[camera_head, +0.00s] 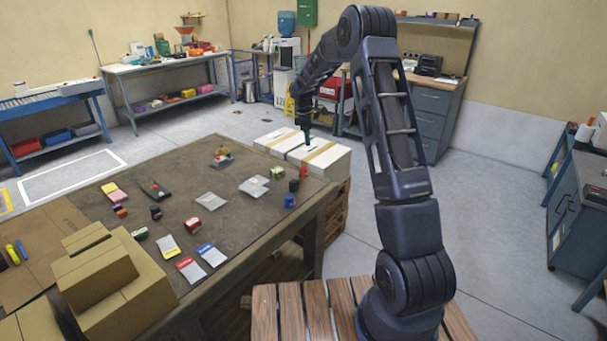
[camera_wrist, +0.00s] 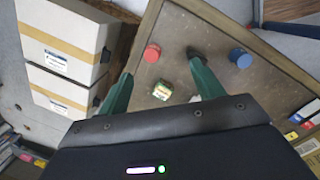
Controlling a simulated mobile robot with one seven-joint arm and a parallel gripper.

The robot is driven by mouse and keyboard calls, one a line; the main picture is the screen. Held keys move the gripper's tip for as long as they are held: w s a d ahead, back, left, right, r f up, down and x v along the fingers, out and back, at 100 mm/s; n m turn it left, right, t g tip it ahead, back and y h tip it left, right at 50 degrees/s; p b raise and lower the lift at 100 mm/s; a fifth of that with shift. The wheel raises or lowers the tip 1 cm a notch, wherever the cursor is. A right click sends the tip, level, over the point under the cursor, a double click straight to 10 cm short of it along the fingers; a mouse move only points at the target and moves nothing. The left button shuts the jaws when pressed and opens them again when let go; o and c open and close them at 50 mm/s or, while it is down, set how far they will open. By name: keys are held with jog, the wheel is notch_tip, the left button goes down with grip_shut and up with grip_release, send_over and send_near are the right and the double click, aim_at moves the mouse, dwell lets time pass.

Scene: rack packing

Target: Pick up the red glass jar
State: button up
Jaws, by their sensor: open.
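The red glass jar (camera_head: 303,171) stands near the table's far right edge in the head view, beside the white boxes. In the wrist view a round red top (camera_wrist: 152,53) shows between the two green fingers, a little beyond them. My gripper (camera_wrist: 160,68) is open, with nothing between its fingers. In the head view my gripper (camera_head: 306,138) is above the far right corner area, in front of the white boxes, higher than the jar and apart from it.
White taped boxes (camera_head: 322,158) sit just beyond the table edge. The table (camera_head: 120,235) holds several scattered packets, with cardboard boxes (camera_head: 115,285) at the near left.

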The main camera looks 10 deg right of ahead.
aim_at(303, 168)
jog(key=w+a+f+n, duration=0.1)
jog(key=f, duration=0.2)
jog(key=w+a+f, duration=0.1)
jog(key=w+f, duration=0.1)
jog(key=f, duration=0.2)
jog(key=w+a+f+n, duration=0.1)
jog(key=w+f, duration=0.1)
jog(key=f, duration=0.1)
jog(key=shift+f+n, duration=0.15)
jog(key=shift+n, duration=0.15)
jog(key=f, duration=0.3)
jog(key=d+f, duration=0.1)
jog(key=f, duration=0.6)
jog(key=shift+d+f, duration=0.3)
jog(key=shift+d, duration=0.1)
jog(key=c, duration=1.2)
jog(key=shift+o, duration=0.2)
